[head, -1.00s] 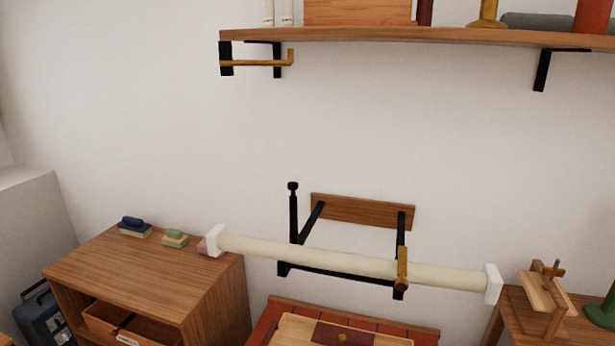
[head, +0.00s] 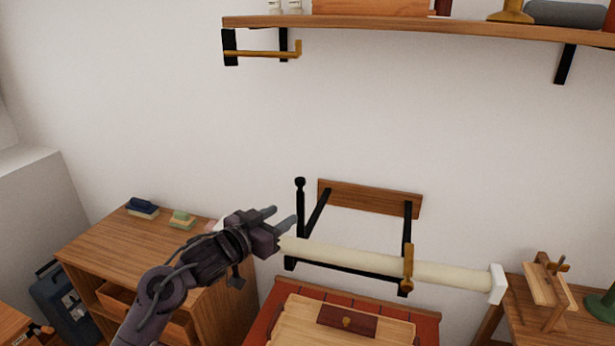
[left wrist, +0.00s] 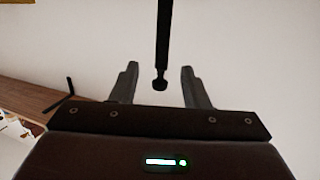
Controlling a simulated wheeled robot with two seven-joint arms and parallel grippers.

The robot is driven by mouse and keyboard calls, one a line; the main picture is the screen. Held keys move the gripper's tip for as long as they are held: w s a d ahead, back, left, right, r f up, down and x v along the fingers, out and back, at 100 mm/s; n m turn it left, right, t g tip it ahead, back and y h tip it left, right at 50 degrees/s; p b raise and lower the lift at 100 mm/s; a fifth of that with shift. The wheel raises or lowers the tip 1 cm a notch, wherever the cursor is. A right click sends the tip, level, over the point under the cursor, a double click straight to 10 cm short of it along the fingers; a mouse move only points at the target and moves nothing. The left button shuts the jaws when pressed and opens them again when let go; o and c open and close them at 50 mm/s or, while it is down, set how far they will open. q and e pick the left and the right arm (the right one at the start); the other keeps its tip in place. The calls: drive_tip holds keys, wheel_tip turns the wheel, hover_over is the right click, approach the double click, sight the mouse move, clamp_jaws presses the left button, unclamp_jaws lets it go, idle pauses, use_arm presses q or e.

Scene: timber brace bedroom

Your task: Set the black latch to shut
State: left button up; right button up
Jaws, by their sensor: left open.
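The black latch (head: 300,206) is an upright bar with a round knob on top, at the left arm of a black wall bracket (head: 350,272). The bracket holds a long cream roll (head: 340,256). A brass latch (head: 408,265) stands upright at the bracket's right arm. My left gripper (head: 286,216) is open and empty, just left of the black latch in the head view. In the left wrist view the black latch (left wrist: 163,40) appears with its knob between my open fingers (left wrist: 160,72); whether it is truly between them is unclear. My right gripper is not in view.
A wooden shelf (head: 400,24) with a brass-and-black bracket hangs above. A wooden cabinet (head: 110,243) stands at left, its top partly behind my arm. A red chest (head: 425,325) sits below the roll. A small table (head: 520,310) stands at right. The wall between is clear.

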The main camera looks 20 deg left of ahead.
sight(297, 183)
use_arm(q)
drive_tip(key=r, duration=0.1)
drive_tip(key=w+r+h, duration=0.1)
drive_tip(key=r, duration=0.1)
drive_tip(key=w+r+h, duration=0.1)
drive_tip(key=r, duration=0.1)
drive_tip(key=shift+w+a+r+m+t, duration=0.1)
drive_tip(key=shift+a+m+t, duration=0.05)
drive_tip(key=shift+m+t, duration=0.25)
drive_tip(key=p+x, duration=0.2)
drive_tip(key=x, duration=0.5)
drive_tip(key=shift+c, duration=0.4)
clamp_jaws()
